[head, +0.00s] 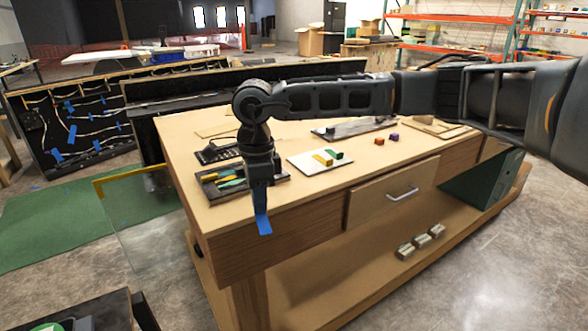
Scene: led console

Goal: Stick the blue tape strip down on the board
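A blue tape strip (264,225) hangs at the fingertips of my gripper (261,205), in front of the table's front left corner. My gripper points down and appears shut on the strip's upper end. The black board (40,148) leans upright at the left, behind the green mat. It carries pale wires and several blue tape pieces. My gripper is well to the right of the board and apart from it.
The wooden table (320,205) holds a dark tray (225,190) of tools, a white board (310,162) with yellow and green blocks, and small orange and purple blocks. A clear panel with a yellow edge (120,176) stands left of the table. The green mat (50,232) lies clear before the board.

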